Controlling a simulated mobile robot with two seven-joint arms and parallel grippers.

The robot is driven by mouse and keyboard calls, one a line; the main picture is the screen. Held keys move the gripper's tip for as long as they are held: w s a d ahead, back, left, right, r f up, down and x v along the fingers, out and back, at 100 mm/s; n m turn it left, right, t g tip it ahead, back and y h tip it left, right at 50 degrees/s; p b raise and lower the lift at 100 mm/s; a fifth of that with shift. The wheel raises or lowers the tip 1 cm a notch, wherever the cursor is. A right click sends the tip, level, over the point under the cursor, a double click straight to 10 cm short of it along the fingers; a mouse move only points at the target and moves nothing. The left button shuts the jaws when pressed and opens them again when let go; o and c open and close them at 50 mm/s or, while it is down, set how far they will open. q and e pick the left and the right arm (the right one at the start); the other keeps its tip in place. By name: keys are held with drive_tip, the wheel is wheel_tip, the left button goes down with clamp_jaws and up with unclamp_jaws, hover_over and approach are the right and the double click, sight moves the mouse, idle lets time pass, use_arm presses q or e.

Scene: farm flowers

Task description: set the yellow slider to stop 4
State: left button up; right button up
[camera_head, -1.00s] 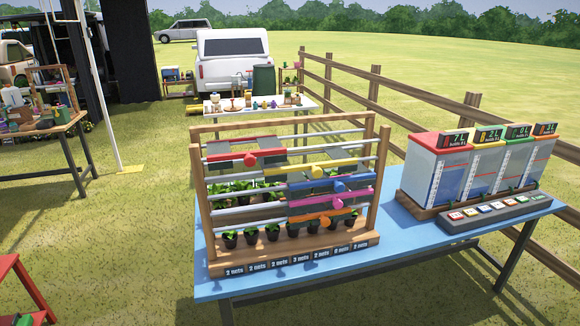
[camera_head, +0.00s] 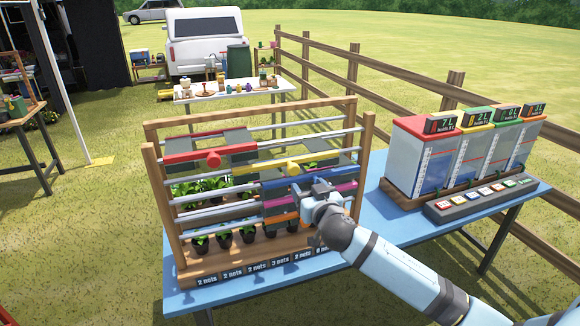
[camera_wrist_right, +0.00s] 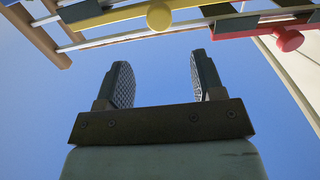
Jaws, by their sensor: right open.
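The yellow slider (camera_head: 319,161) is a flat bar with a round yellow knob (camera_head: 294,168) on an upper rail of the wooden rack (camera_head: 369,140). In the right wrist view its knob (camera_wrist_right: 158,15) is at the top middle, ahead of the fingers. My right gripper (camera_head: 312,192) is in front of the rack's right half, below the yellow knob. In the wrist view the gripper's two fingers (camera_wrist_right: 162,80) stand wide apart with nothing between them. It hides parts of the lower sliders. I see no stop numbers. My left gripper is not in view.
A red slider (camera_head: 208,157) sits higher up at the left. Blue, pink and orange bars show lower, partly hidden. Potted plants (camera_head: 224,240) stand in the rack. Tanks (camera_head: 430,160) and a button panel (camera_head: 484,198) stand at the right of the blue table (camera_head: 225,300).

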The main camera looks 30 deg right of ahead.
sight(295, 170)
drive_tip(key=p+x, duration=0.2)
drive_tip(key=x, duration=0.8)
drive_tip(key=shift+a, duration=0.1)
drive_tip(key=shift+w+f, duration=0.15)
drive_tip(key=shift+w, duration=0.3)
clamp_jaws()
drive_tip(key=d, duration=0.3)
drive_tip(key=s+d+b, duration=0.1)
drive_tip(key=d, duration=0.2)
drive_tip(key=s+d, duration=0.1)
drive_tip(key=d, duration=0.2)
drive_tip(key=shift+a, duration=0.1)
